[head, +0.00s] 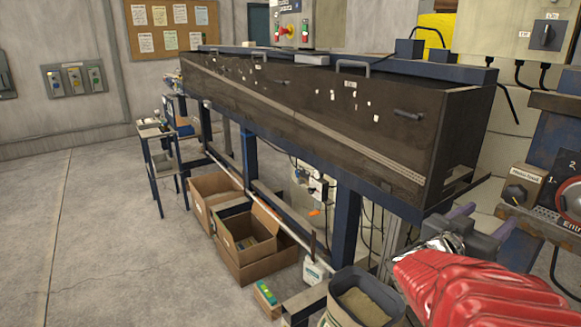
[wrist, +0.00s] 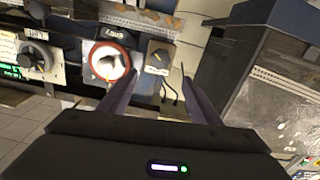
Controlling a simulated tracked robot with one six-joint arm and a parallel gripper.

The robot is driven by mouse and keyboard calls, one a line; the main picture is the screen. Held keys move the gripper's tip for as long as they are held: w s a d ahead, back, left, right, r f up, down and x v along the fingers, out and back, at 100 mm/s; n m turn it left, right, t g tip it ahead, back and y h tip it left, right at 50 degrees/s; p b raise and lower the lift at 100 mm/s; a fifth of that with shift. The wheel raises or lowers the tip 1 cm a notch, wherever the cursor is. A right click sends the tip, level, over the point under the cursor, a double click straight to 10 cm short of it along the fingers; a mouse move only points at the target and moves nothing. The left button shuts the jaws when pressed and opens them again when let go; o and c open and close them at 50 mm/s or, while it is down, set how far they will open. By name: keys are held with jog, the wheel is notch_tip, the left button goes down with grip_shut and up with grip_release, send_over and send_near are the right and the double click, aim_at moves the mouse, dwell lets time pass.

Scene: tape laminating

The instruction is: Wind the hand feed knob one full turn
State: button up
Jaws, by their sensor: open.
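Several rotary controls are in view, and I cannot read which one is labelled hand feed. In the wrist view a red-ringed dial (wrist: 108,62) sits ahead and left of the fingers.
A long dark-panelled machine (head: 330,105) on blue legs runs across the head view. Cardboard boxes (head: 245,235) and a bin (head: 362,298) stand below it. A green display (wrist: 8,70) shows at left in the wrist view.

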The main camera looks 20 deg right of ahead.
aim_at(513, 196)
dwell(0.3)
jog(key=d, duration=0.4)
jog(key=w+d, duration=0.1)
jog(key=d, duration=0.4)
jog(key=w+d, duration=0.1)
jog(key=d, duration=0.3)
jog(key=shift+w+d, duration=0.1)
jog(key=shift+d, duration=0.2)
jog(key=c, duration=1)
jog(key=shift+a, duration=0.2)
jog(key=shift+c, duration=0.3)
jog(key=shift+d, duration=0.15)
